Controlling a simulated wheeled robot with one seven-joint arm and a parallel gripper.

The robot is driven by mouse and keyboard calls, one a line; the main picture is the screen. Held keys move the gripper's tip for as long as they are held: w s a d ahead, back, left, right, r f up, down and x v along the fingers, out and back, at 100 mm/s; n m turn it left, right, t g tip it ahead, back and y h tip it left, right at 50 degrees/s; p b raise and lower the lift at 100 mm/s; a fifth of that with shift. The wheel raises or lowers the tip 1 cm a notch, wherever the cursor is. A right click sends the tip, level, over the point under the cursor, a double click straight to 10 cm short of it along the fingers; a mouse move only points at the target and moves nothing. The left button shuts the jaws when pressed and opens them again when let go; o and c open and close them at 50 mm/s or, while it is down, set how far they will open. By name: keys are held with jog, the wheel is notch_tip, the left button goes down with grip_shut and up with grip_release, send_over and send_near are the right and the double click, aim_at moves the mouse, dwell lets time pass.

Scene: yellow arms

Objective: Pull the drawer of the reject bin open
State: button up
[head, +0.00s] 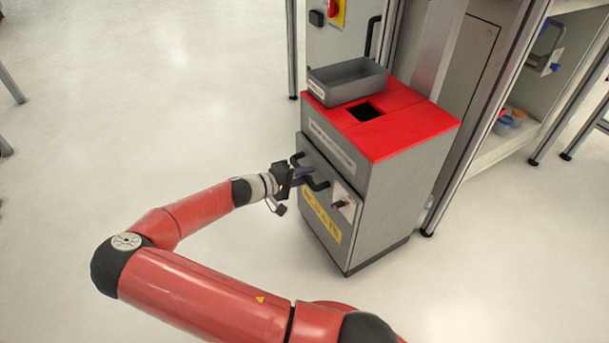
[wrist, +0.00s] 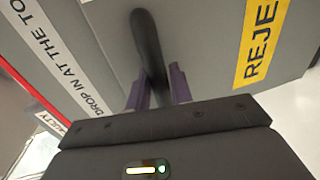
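The reject bin (head: 425,170) is a grey cabinet with a red top that has a square dark opening. Its drawer front (head: 325,231) bears a yellow label and a black bar handle (head: 320,185). In the wrist view the handle (wrist: 147,35) runs down between the two purple fingers of my gripper (wrist: 159,88). The fingers lie close against both sides of the bar, and my gripper (head: 303,175) looks shut on it. The fingers hide part of the handle. The drawer front looks about flush with the bin; I cannot tell a small gap.
A grey tray (head: 347,83) sits on the bin's red top at the back left. A metal frame with shelves (head: 520,140) stands behind and right. The floor (head: 180,110) before the bin is clear.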

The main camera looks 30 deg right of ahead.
grip_shut()
jog(key=f+v, duration=0.2)
jog(key=v, duration=0.7)
jog(key=a+f+v, duration=0.1)
jog(key=f+v, duration=0.1)
jog(key=v, duration=0.8)
jog(key=shift+a+p, duration=0.2)
jog(key=shift+p, duration=0.2)
jog(key=shift+o, duration=2)
grip_release()
jog(key=v, duration=0.7)
jog(key=shift+a, duration=0.4)
